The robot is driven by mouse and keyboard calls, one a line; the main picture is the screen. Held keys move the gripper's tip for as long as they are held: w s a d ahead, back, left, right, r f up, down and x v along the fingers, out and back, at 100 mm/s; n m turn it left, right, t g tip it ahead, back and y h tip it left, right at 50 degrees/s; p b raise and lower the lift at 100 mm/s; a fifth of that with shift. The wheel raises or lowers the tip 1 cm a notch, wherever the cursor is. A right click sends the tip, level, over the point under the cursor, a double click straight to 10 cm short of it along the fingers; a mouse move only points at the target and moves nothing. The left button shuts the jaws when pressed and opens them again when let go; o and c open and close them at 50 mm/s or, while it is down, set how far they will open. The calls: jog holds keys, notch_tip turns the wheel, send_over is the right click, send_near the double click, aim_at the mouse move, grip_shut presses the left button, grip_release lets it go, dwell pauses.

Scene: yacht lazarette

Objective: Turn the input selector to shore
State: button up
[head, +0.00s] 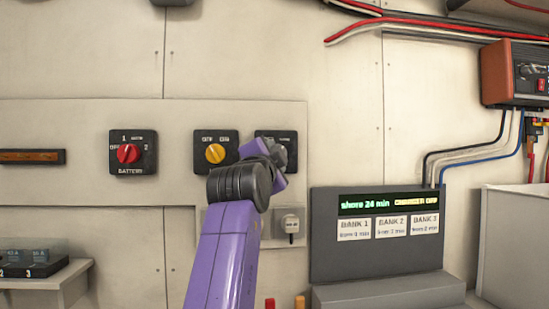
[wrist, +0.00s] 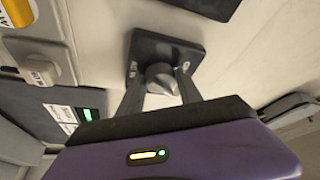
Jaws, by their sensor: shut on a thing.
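The selector's dark square plate (head: 289,137) is on the wall panel, right of the yellow switch. My arm hides most of it and its lettering in the head view. In the wrist view its grey pointed knob (wrist: 161,79) stands out from the plate. My gripper (wrist: 158,76) has one finger on each side of the knob and is shut on it. In the head view my gripper (head: 272,153) is against the plate, its fingers hard to make out. I cannot read which position the knob points to.
Left of the selector are a yellow off/on knob (head: 215,153) and a red battery knob (head: 128,153). A grey console (head: 330,262) at lower right has a display reading "shore 24 min" and "CHARGER OFF".

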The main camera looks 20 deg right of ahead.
jog(key=shift+d, duration=0.1)
jog(key=o, duration=1.4)
jog(key=shift+c, duration=0.2)
jog(key=v, duration=0.7)
jog(key=shift+s+b, duration=0.35)
jog(key=shift+b, duration=0.05)
jog(key=shift+a+f, duration=0.1)
jog(key=shift+a, duration=0.15)
